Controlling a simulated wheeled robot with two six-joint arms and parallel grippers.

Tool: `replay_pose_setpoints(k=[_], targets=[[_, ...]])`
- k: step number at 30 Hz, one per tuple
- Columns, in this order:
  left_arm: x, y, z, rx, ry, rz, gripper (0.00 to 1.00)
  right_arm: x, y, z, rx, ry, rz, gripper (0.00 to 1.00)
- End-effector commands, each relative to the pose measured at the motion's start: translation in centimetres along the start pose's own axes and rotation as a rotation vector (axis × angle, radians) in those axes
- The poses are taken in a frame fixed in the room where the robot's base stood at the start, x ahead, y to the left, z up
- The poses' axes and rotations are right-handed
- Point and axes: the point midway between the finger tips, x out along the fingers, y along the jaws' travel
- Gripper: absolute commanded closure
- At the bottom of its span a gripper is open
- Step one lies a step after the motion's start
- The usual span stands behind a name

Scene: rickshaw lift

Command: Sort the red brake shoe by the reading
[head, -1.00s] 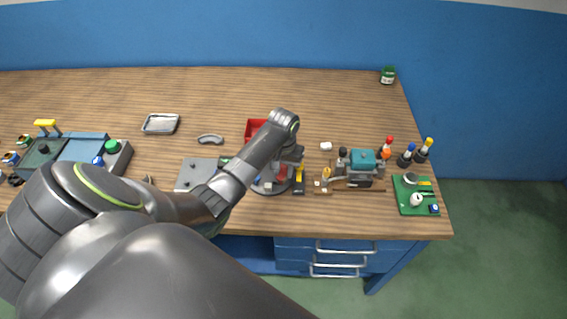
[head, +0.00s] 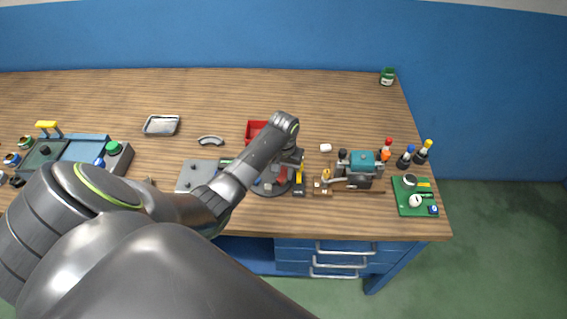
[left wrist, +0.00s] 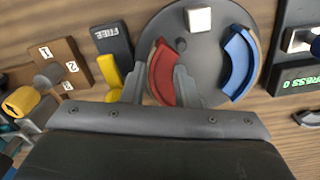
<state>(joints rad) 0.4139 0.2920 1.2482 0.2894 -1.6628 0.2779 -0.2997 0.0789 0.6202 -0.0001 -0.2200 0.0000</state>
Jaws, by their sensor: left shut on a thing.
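The red brake shoe (left wrist: 163,74) is a curved piece on a round dark grey plate (left wrist: 205,84). It also shows in the head view (head: 283,174). My left gripper (left wrist: 161,80) is shut on it, one finger on each side, low over the plate. In the head view the left gripper (head: 287,162) is partly hidden by its own arm. A blue brake shoe (left wrist: 238,62) lies on the right of the plate, apart from the gripper. A device with a green display (left wrist: 297,84) stands at the right edge; its text is only partly in view. My right gripper is not in view.
A black block labelled FREE (left wrist: 112,42) and a wooden block with numbers (left wrist: 61,64) stand left of the plate. In the head view, a red bin (head: 256,129), grey shoe (head: 211,140), metal tray (head: 161,125) and teal machine (head: 363,162) stand around.

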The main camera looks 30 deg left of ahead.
Motion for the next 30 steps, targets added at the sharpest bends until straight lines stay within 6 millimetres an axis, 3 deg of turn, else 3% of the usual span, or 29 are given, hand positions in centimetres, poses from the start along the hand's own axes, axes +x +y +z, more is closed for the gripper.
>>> replay_pose_setpoints(k=[5,6,11,16,20,30], targets=[[-0.01,0.02,-0.01,0.000,0.000,0.000,0.99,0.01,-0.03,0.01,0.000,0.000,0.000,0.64],[-0.02,0.02,-0.01,0.000,0.000,0.001,0.67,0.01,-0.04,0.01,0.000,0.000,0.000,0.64],[-0.02,0.03,-0.01,0.000,0.000,0.001,0.47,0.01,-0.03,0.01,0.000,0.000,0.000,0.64],[0.03,0.04,0.02,0.000,-0.001,0.001,0.45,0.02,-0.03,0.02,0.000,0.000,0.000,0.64],[0.04,0.11,0.03,0.000,-0.001,0.003,0.30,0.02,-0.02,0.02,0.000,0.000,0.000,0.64],[0.07,0.37,0.08,0.002,-0.002,0.009,0.30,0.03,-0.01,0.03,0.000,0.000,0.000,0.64]])
